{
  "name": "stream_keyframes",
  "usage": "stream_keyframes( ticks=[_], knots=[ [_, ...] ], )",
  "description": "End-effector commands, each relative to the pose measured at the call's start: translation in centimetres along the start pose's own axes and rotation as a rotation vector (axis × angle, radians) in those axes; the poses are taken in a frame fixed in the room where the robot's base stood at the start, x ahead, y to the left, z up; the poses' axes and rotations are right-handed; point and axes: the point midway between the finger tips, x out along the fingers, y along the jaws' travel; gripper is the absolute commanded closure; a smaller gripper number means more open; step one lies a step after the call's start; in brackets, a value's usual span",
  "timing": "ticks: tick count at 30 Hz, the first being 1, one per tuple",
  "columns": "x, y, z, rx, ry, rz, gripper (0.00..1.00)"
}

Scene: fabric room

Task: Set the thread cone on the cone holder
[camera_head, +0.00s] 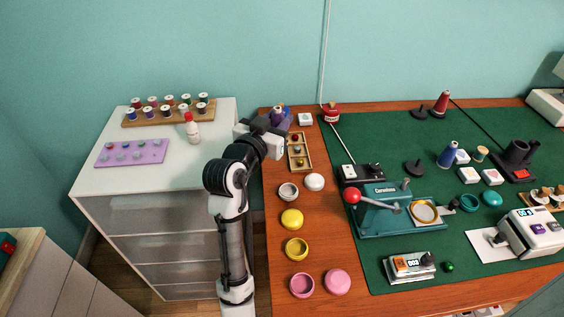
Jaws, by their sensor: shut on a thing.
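A purple-blue thing (284,117), which looks like a thread cone, is at my gripper (274,122) at the back left of the wooden table. My gripper is shut on it; the arm hides part of it, so I cannot tell if it touches the table. A red thread cone (442,102) stands at the back of the green mat, and a blue thread cone (448,154) stands nearer. Two black bases with short pegs, which look like cone holders, are bare: one at the back (419,113), one nearer (414,168).
A wooden tray (299,165) lies nearer. A green press (385,210) stands on the mat (380,130). A white cabinet (200,170) with spools is at left.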

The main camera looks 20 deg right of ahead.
Motion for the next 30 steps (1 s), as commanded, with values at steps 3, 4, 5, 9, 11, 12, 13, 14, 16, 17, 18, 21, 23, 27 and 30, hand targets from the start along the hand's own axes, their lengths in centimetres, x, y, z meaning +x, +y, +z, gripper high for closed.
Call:
stream_keyframes(
  ticks=[3,4,5,9,11,12,13,14,16,17,18,21,23,27,30],
  knots=[
    [0.1,-0.1,3.6,-0.009,-0.005,-0.002,0.93],
    [0.2,-0.1,4.3,-0.008,-0.005,-0.002,0.93],
    [0.2,0.0,5.0,-0.008,-0.004,-0.003,0.93],
    [0.3,0.0,7.6,-0.005,-0.003,-0.002,0.93],
    [0.4,0.0,8.2,-0.002,-0.001,-0.002,0.93],
    [0.4,0.0,8.5,-0.002,0.0,-0.002,0.93],
    [0.4,0.0,8.7,-0.002,0.0,-0.002,0.93],
    [0.5,0.0,8.9,-0.001,-0.001,-0.002,0.93],
    [0.5,0.0,9.6,-0.003,-0.002,-0.002,0.93],
    [0.5,0.0,10.1,-0.003,-0.002,-0.002,0.93],
    [0.5,0.0,10.8,-0.005,-0.002,-0.002,0.93],
    [0.6,0.0,12.2,-0.003,-0.002,-0.001,0.93],
    [0.6,0.0,12.8,-0.002,-0.001,-0.002,0.93],
    [0.7,0.0,13.1,0.0,0.0,-0.002,0.93],
    [0.7,0.0,13.0,0.0,0.0,-0.002,0.93]
  ],
)
